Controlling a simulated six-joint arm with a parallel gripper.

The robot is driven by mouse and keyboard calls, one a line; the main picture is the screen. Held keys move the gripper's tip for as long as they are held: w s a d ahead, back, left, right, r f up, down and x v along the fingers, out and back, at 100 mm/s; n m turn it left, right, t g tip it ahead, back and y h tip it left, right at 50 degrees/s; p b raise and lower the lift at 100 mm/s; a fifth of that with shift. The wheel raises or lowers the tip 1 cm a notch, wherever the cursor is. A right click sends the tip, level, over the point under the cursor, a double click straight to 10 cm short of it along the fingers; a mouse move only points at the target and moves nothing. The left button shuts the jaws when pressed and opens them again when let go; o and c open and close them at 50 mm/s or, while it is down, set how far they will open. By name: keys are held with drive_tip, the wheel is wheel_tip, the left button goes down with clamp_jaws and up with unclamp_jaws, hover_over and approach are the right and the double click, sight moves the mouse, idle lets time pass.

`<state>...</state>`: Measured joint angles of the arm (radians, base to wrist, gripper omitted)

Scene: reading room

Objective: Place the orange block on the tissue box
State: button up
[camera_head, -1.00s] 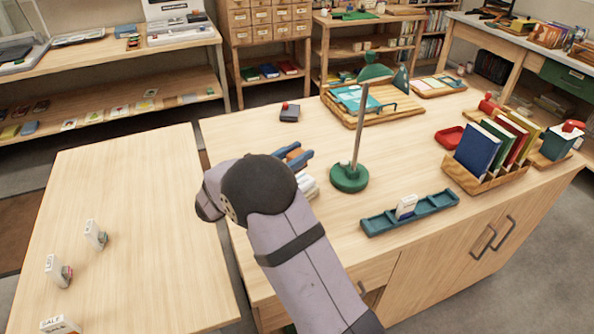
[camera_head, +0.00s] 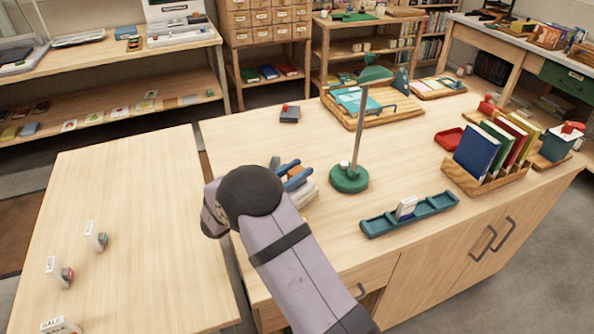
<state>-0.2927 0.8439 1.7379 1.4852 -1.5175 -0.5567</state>
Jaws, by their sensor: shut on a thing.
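My gripper (camera_head: 291,174) has blue fingers and is shut on the orange block (camera_head: 297,171), of which only a small part shows between them. The gripper is over the left part of the large wooden desk, left of the green lamp. A low white stack or box (camera_head: 307,193) lies just below and right of the fingers, partly hidden by my arm. I cannot tell whether it is the tissue box, or whether the block touches it.
The green desk lamp (camera_head: 349,178) stands close to the right of my gripper. A teal tray (camera_head: 376,225) lies near the front edge. A small dark object with a red top (camera_head: 289,113) sits behind. Books in a wooden rack (camera_head: 462,177) stand at right.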

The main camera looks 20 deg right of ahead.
drive_tip(key=shift+f, duration=0.1)
drive_tip(key=o, duration=1.1)
drive_tip(key=shift+c, duration=0.2)
drive_tip(key=b+v, duration=0.2)
drive_tip(key=v, duration=1)
drive_tip(key=shift+w, duration=0.1)
